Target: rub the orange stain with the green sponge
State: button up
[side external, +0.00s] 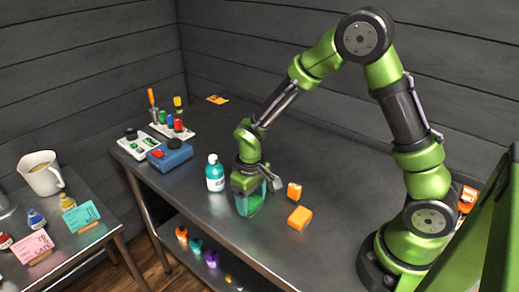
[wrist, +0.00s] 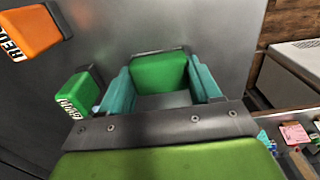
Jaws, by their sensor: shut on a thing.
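My gripper (side external: 249,198) is low over the steel table, near its front edge, with its jaws pointing down. In the wrist view its teal fingers (wrist: 161,86) are shut on the green sponge (wrist: 160,73), which sits between them. I cannot tell whether the sponge touches the table. A flat orange patch (side external: 217,99) lies at the far back corner of the table, well away from my gripper; it is too small to tell whether it is the stain.
A labelled green block (wrist: 78,92) and an orange block (wrist: 30,34) show in the wrist view. A teal bottle (side external: 215,173) stands close left; a blue box (side external: 170,154) is farther left. The back middle is clear.

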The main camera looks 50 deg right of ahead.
aim_at(266, 218)
jog(key=s, duration=0.5)
jog(key=shift+w, duration=5.15)
jog(key=shift+w+r, duration=0.1)
jog(key=shift+w, duration=0.2)
notch_tip(266, 218, up, 8)
